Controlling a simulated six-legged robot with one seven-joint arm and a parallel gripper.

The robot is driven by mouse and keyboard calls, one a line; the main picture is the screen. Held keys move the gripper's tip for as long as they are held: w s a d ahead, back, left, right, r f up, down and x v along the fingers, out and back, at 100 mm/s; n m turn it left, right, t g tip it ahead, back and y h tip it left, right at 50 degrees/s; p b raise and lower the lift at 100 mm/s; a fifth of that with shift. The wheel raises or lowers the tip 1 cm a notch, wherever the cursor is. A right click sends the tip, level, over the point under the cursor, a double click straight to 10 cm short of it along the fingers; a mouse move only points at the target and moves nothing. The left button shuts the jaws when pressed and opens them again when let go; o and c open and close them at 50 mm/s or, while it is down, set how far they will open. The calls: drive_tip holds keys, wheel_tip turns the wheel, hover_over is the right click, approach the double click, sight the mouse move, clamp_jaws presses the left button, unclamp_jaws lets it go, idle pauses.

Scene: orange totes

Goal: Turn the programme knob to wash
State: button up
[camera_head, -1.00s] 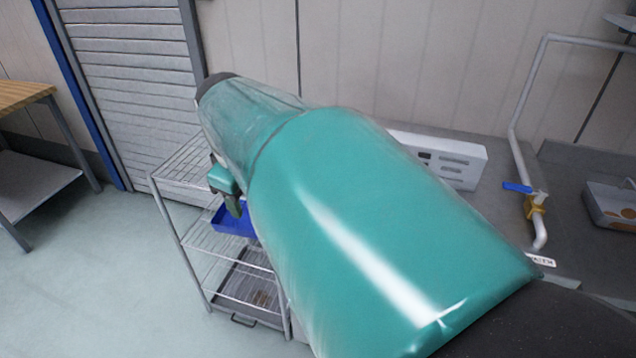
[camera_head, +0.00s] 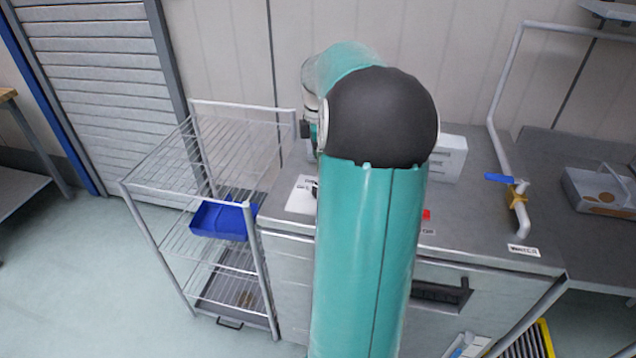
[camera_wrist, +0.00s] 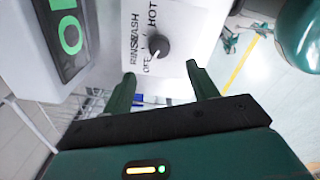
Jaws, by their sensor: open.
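In the wrist view a dark round programme knob (camera_wrist: 158,45) sits on a white panel (camera_wrist: 185,22). The panel is lettered RINSE, WASH, HOT and OFF around the knob. A small white mark on the knob seems to face the OFF lettering. My gripper (camera_wrist: 162,82) is open and empty, its two green fingers spread wide and short of the knob, which shows between and beyond them. In the head view my arm hides the knob and most of the gripper; a white plate (camera_head: 301,196) on the steel unit shows partly beside the arm.
A wire rack (camera_head: 165,165) with a blue tray (camera_head: 222,219) stands left of the steel unit (camera_head: 480,292). A pipe with a blue-handled valve (camera_head: 505,180) rises at the right. In the wrist view a grey box with a green-marked display (camera_wrist: 68,36) is close on the left.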

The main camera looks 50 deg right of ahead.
wheel_tip(320, 180, down, 9)
drive_tip(key=shift+f, duration=0.2)
drive_tip(key=c, duration=1)
